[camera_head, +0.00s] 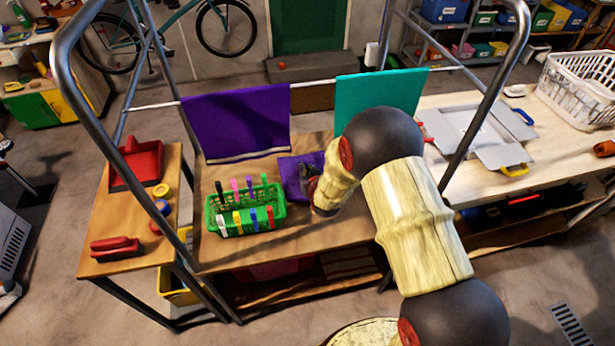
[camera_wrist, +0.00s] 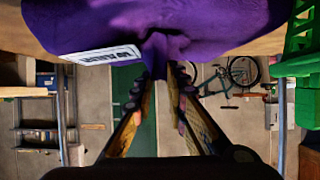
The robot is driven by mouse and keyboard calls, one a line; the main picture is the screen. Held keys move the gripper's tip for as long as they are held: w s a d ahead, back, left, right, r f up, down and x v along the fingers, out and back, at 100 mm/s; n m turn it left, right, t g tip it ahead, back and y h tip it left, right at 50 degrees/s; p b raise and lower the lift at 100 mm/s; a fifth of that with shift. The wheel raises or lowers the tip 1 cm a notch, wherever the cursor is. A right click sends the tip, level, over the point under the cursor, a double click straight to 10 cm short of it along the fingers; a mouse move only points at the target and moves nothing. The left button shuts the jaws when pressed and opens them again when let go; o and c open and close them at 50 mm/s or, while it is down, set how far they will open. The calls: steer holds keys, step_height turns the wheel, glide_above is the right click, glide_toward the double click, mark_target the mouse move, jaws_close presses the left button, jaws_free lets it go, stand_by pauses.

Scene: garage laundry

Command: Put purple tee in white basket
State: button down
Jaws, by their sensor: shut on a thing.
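The purple tee (camera_head: 290,174) is on or just above the wooden table, right of a green basket; I cannot tell if it is fully lifted. My gripper (camera_head: 312,184) is at its right side, partly hidden by my wrist. In the wrist view the purple cloth (camera_wrist: 200,22) with a white printed label fills the top. There my gripper (camera_wrist: 162,75) is shut on a pinched fold of it. The white basket (camera_head: 545,84) stands at the far right on the pale bench, with whitish cloth visible inside.
A purple towel (camera_head: 237,120) and a teal towel (camera_head: 375,92) hang from a rail. The green basket (camera_head: 215,222) holds several coloured pegs. A grey drying-rack frame (camera_head: 470,125) rises over the tables.

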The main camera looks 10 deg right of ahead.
step_height(320, 180, down, 3)
steer(key=shift+f+b, duration=0.1)
steer(key=shift+b, duration=0.35)
steer(key=c, duration=2.2)
jaws_free()
steer(key=shift+s+f, duration=0.1)
steer(key=shift+c, duration=0.2)
steer(key=o, duration=0.5)
steer(key=shift+r, duration=0.25)
